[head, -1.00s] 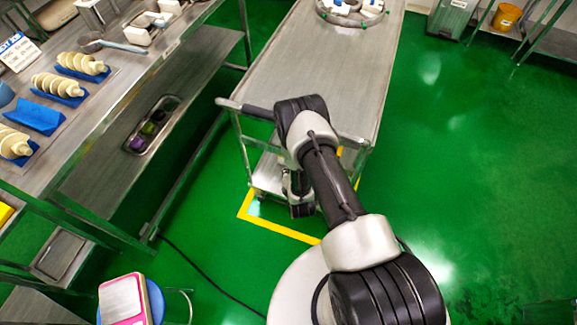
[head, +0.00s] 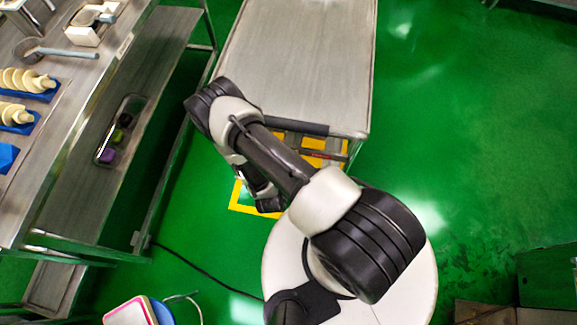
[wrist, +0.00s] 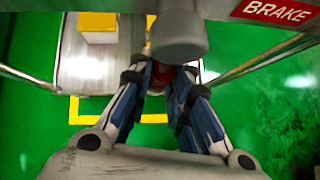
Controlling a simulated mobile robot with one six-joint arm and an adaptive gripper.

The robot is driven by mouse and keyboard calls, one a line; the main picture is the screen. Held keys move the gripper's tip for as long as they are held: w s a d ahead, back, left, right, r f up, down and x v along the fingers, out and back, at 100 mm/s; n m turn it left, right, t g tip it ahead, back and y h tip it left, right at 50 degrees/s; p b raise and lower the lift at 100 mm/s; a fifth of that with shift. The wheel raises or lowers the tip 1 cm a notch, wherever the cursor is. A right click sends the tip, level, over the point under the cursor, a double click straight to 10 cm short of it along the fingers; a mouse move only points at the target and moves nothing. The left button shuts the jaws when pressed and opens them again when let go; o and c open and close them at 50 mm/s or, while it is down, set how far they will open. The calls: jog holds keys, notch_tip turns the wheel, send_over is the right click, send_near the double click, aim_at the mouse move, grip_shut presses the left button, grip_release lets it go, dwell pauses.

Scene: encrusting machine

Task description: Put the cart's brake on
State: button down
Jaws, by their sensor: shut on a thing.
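The steel cart (head: 300,60) stands in front of me, and its near end also shows in the wrist view (wrist: 90,60). A red label reading BRAKE (wrist: 275,11) is at the upper right of the wrist view. My gripper (wrist: 160,78) is below the cart's upper edge, its fingers closed in on a small red part (wrist: 161,74), which looks like the brake lever. A grey rounded piece (wrist: 178,36) hides part of this grip. In the head view my arm hides the fingers. Whether the brake is on cannot be told.
Yellow boxes (head: 315,145) sit on the cart's lower shelf, above yellow floor tape (head: 240,195). A steel workbench (head: 60,130) with pastry pieces and tools stands at the left. A black cable (head: 200,270) lies on the floor.

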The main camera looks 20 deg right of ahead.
jog(key=shift+w+d, duration=0.15)
dwell(0.4)
jog(key=c, duration=1.5)
grip_release()
jog(key=shift+d, duration=0.1)
jog(key=v, duration=1.2)
jog(key=shift+w+a+f, duration=0.1)
jog(key=shift+a, duration=0.15)
